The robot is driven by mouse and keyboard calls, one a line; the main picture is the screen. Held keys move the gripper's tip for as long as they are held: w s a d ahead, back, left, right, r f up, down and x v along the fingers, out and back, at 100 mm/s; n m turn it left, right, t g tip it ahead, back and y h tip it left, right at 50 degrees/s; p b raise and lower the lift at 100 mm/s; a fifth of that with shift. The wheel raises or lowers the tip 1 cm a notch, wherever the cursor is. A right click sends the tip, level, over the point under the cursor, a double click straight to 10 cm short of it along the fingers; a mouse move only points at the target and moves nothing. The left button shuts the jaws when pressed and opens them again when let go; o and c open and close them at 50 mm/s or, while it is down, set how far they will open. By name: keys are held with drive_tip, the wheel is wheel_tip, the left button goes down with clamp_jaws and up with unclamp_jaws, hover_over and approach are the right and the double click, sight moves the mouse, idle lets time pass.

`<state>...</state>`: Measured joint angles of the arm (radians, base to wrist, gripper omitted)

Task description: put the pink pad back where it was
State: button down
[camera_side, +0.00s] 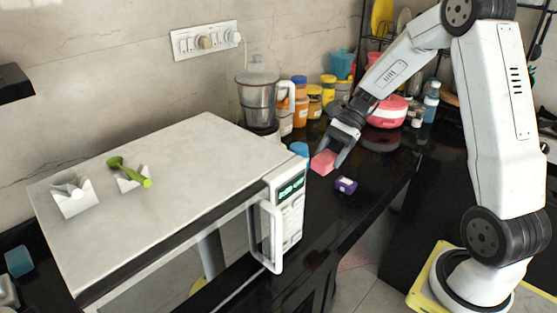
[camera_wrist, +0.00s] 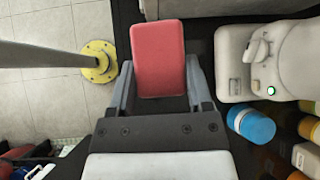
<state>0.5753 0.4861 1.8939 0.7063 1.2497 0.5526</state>
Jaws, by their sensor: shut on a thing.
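The pink pad (camera_side: 323,162) is a small block held between the fingers of my gripper (camera_side: 341,149). It hangs above the black counter, to the right of the microwave. In the wrist view the pad (camera_wrist: 158,58) looks red-pink and sits between both fingers of my gripper (camera_wrist: 158,88), which are shut on it. A small purple box (camera_side: 346,185) lies on the counter just below and to the right of the pad. I cannot tell from these views how high the pad is above the counter.
The white microwave (camera_side: 290,210) with a pale top (camera_side: 200,170) fills the left; two white holders stand on it, one bearing a green tool (camera_side: 128,171). A mixer (camera_side: 258,95), jars and a pink container (camera_side: 388,112) line the wall. Black counter (camera_side: 385,172) is clear right of the purple box.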

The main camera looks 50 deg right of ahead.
wheel_tip(320, 180, down, 10)
drive_tip(key=g, duration=0.1)
drive_tip(key=shift+r, duration=0.25)
drive_tip(key=shift+f, duration=0.15)
drive_tip(key=shift+f, duration=3.2)
drive_tip(key=shift+f, duration=0.7)
unclamp_jaws()
drive_tip(key=shift+v, duration=3.95)
